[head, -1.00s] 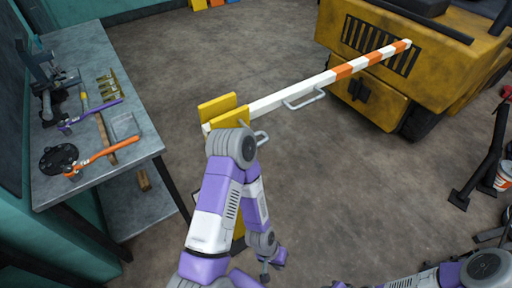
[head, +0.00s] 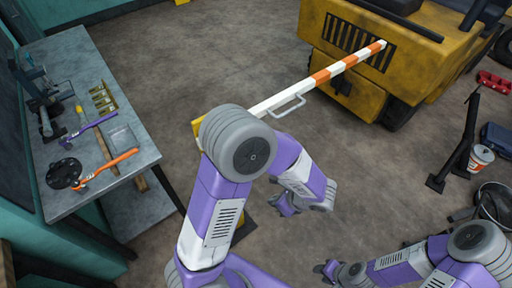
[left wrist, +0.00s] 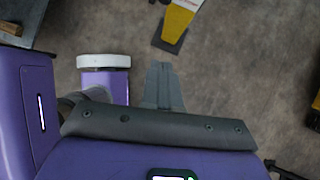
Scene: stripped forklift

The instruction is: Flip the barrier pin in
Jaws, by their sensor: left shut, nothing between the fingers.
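The barrier arm (head: 345,65), striped orange and white, reaches from its yellow housing (head: 197,128) toward the forklift, with a grey handle (head: 288,107) on its side. My left arm hides most of the housing and post; no barrier pin can be made out. My left gripper (head: 273,203) is low and right of the post, partly hidden by my wrist. In the left wrist view its fingers (left wrist: 163,85) are shut and empty, below and apart from a yellow piece with a dark end (left wrist: 178,25). My right gripper (head: 328,268) is at the bottom; its opening is unclear.
A workbench (head: 150,150) with tools stands at left. The yellow forklift (head: 400,60) is at upper right. A dark stand (head: 460,150), a white bucket (head: 480,158) and a dark round container (head: 495,203) stand at right. The middle floor is clear.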

